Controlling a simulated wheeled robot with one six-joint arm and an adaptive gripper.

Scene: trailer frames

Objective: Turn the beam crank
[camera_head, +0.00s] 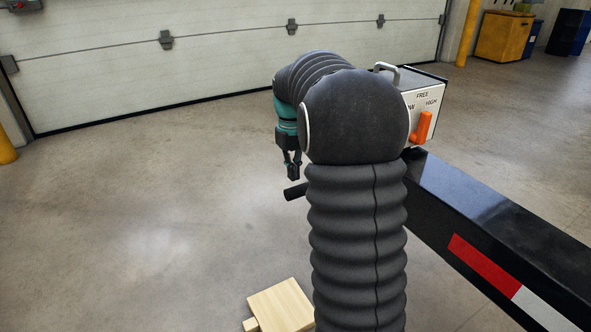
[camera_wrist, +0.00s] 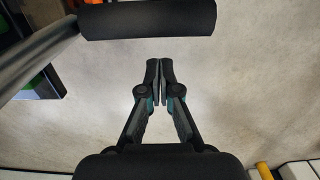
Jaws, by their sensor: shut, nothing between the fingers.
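The crank's black cylindrical grip (camera_head: 296,191) shows just below my gripper (camera_head: 292,172) in the head view; most of the crank is hidden behind my arm. In the wrist view the grip (camera_wrist: 147,20) lies across the top on a grey metal rod (camera_wrist: 38,52). My gripper (camera_wrist: 160,72) is shut and empty, its fingertips pointing toward the grip with a gap between them in the picture. The white gearbox (camera_head: 410,96) with FREE, HIGH and partly hidden LOW marks carries an orange lever (camera_head: 424,127) and stands at the end of the black beam (camera_head: 480,215).
A wooden block (camera_head: 281,307) lies on the floor at the bottom. A white sectional door (camera_head: 220,45) spans the back. Yellow posts (camera_head: 467,35) and a yellow bin (camera_head: 503,37) stand farther off.

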